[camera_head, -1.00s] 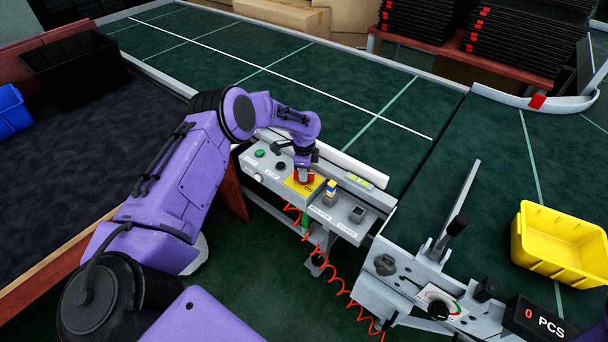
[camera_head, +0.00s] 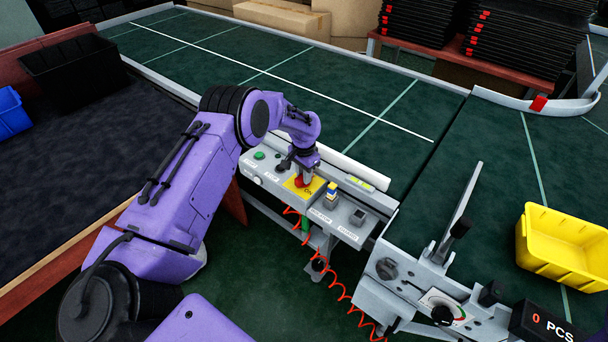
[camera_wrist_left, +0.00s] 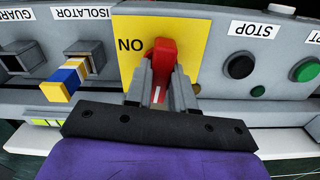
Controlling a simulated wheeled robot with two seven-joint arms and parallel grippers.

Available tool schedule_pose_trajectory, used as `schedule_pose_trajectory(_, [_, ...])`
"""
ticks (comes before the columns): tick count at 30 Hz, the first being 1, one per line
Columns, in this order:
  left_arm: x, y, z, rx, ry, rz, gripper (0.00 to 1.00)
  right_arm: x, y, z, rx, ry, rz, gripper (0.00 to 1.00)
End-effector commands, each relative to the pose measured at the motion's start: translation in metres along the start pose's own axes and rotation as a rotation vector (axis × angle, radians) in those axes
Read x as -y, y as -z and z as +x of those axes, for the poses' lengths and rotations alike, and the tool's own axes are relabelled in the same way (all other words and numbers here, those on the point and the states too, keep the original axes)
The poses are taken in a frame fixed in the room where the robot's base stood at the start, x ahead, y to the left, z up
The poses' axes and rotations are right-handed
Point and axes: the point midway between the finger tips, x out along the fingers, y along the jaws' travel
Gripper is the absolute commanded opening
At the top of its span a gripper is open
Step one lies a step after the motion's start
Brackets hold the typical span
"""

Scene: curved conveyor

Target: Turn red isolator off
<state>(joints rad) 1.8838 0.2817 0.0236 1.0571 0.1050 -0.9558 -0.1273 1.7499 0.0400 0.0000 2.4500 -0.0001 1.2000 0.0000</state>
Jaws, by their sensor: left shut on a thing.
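The red isolator handle (camera_wrist_left: 165,58) sits on a yellow plate (camera_wrist_left: 130,22) marked ON, on the grey control box. In the head view the red handle (camera_head: 301,183) shows just below my left gripper (camera_head: 303,172). In the left wrist view my left gripper (camera_wrist_left: 167,88) has its two grey fingers on either side of the handle, shut on it. The lower part of the handle is partly hidden between the fingers. My right gripper is not in view.
A black button (camera_wrist_left: 240,66) and a green button (camera_wrist_left: 305,70) sit beside the plate. A lever (camera_head: 455,225) and yellow bin (camera_head: 560,245) stand to the right.

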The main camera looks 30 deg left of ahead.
Motion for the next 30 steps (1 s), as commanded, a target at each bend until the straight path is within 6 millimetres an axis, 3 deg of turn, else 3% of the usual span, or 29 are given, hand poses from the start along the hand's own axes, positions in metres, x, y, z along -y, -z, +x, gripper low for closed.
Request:
schedule_pose_trajectory(9, [-0.0029, -0.0025, 0.0044, 0.008, -0.005, -0.128, 0.00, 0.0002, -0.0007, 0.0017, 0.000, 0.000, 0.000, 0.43])
schedule_pose_trajectory(26, [-0.0030, -0.0034, 0.0052, 0.010, -0.007, -0.161, 0.00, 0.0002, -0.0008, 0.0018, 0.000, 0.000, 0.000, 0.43])
schedule_pose_trajectory(27, [-0.0031, -0.0035, 0.0053, 0.010, -0.007, -0.161, 0.27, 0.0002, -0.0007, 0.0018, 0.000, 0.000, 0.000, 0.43])
schedule_pose_trajectory(29, [-0.0029, -0.0035, 0.0053, 0.011, -0.006, -0.161, 0.46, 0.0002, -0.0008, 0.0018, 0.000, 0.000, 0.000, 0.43])
schedule_pose_trajectory(30, [-0.0025, -0.0035, 0.0052, 0.010, -0.006, -0.161, 0.49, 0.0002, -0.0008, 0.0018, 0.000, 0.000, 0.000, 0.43])
